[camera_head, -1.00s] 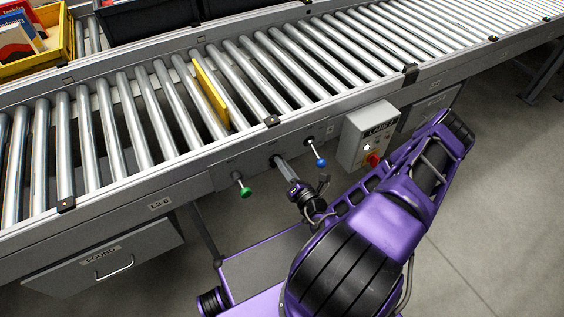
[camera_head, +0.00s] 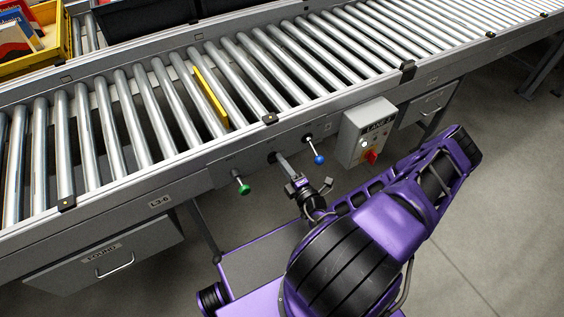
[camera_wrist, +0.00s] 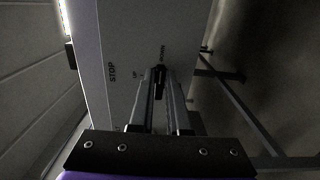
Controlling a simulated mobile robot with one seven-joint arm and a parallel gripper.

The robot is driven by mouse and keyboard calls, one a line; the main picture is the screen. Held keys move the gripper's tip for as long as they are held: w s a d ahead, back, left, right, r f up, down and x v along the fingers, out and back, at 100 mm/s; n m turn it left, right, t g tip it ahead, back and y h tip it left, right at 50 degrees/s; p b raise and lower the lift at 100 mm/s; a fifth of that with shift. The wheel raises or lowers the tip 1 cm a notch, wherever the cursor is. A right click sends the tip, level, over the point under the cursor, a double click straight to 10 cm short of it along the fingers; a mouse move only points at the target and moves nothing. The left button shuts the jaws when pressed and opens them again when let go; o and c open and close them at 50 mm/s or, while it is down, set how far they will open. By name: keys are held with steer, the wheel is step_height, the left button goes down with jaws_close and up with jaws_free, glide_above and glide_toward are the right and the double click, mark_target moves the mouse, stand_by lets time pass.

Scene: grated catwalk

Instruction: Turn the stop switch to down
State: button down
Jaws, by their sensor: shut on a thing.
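The stop switch (camera_wrist: 160,82) shows in the wrist view as a small dark handle between my fingertips, close to the label that seems to read DOWN. The word STOP and a smaller UP label are on the grey panel to its left. My gripper (camera_wrist: 160,95) is shut on this handle, with one finger on each side. In the head view my gripper (camera_head: 281,163) reaches the conveyor's side panel between a green knob and a blue knob. The switch itself is mostly hidden there by the fingers.
The green knob (camera_head: 243,187) is left of my gripper and the blue knob (camera_head: 318,159) is close on its right. A grey control box (camera_head: 365,133) with a red switch (camera_head: 371,157) sticks out farther right, near my arm. The roller conveyor (camera_head: 150,120) runs above.

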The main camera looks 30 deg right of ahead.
stand_by(0.4)
steer(key=c, duration=0.9)
jaws_free()
steer(key=shift+s, duration=0.1)
steer(key=s, duration=1.7)
steer(key=shift+s+d, duration=0.15)
steer(key=shift+d, duration=0.15)
